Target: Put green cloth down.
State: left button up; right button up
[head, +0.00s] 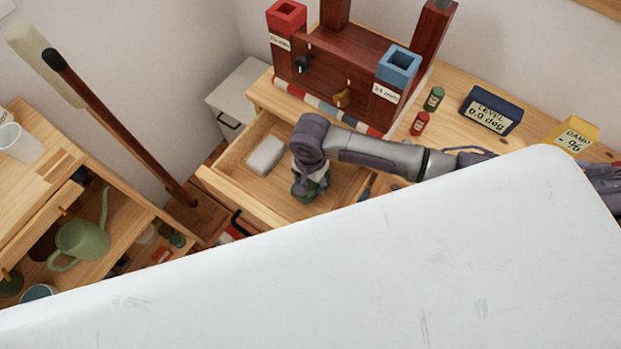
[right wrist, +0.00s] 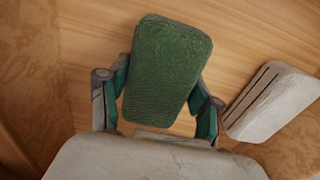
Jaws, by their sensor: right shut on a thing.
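My right gripper (head: 309,187) reaches down into an open wooden drawer (head: 229,182). In the right wrist view it is shut on the green cloth (right wrist: 167,70), a folded, rounded block between the two fingers. The wooden drawer floor (right wrist: 100,35) shows behind the cloth; I cannot tell whether the cloth touches it. In the head view the gripper mostly hides the cloth. My left gripper is not in view.
A whitish block (head: 267,155) lies in the drawer, left of my gripper; it also shows in the right wrist view (right wrist: 270,102). The desk top holds a dark red wooden frame (head: 345,65), a red jar (head: 419,123), a green jar (head: 434,98) and a level display (head: 490,110).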

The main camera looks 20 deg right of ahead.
jog(key=shift+f, duration=0.1)
jog(key=o, duration=1)
notch_tip(320, 180, up, 12)
jog(key=p, duration=0.1)
jog(key=shift+s, duration=0.1)
